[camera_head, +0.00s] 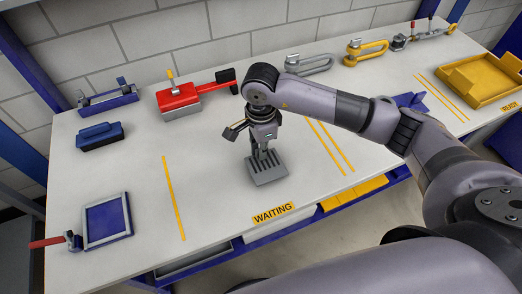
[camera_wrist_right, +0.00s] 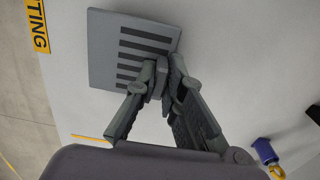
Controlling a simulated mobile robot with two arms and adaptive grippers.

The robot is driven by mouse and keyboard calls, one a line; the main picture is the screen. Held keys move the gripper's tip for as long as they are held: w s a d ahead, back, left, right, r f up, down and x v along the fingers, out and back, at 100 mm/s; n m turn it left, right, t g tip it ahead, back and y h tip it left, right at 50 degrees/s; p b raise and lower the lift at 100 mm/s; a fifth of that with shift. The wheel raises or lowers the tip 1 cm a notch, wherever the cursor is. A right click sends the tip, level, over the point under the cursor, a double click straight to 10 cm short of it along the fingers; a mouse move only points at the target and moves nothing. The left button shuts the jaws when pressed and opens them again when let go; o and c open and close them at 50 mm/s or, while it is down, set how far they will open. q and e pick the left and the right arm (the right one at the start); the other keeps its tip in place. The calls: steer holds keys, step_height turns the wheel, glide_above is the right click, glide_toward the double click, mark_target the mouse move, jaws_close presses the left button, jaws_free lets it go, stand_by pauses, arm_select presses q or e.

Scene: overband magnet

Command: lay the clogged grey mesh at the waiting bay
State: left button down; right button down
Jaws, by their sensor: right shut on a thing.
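The clogged grey mesh (camera_head: 268,178) is a small grey plate with dark slots. It is in the middle of the head view, behind the yellow WAITING label (camera_head: 273,213) and between the yellow lines of the waiting bay. My right gripper (camera_head: 263,154) is above it, pointing down, with its fingers shut on it. In the right wrist view the mesh (camera_wrist_right: 105,50) lies level against the white table, and the fingertips (camera_wrist_right: 160,76) meet at its edge. I cannot tell whether it touches the table. My left gripper is not in view.
A red clamp tool (camera_head: 178,99) and a blue block (camera_head: 100,136) stand left of the bay. A blue-grey framed plate (camera_head: 107,220) lies front left. Grey (camera_head: 309,64) and yellow (camera_head: 366,50) shackles lie along the back. A yellow tray (camera_head: 480,82) is at the right. White table around the mesh is clear.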

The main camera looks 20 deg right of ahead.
steer(key=shift+f, duration=0.9)
steer(key=c, duration=1.7)
jaws_free()
steer(key=shift+f, duration=0.1)
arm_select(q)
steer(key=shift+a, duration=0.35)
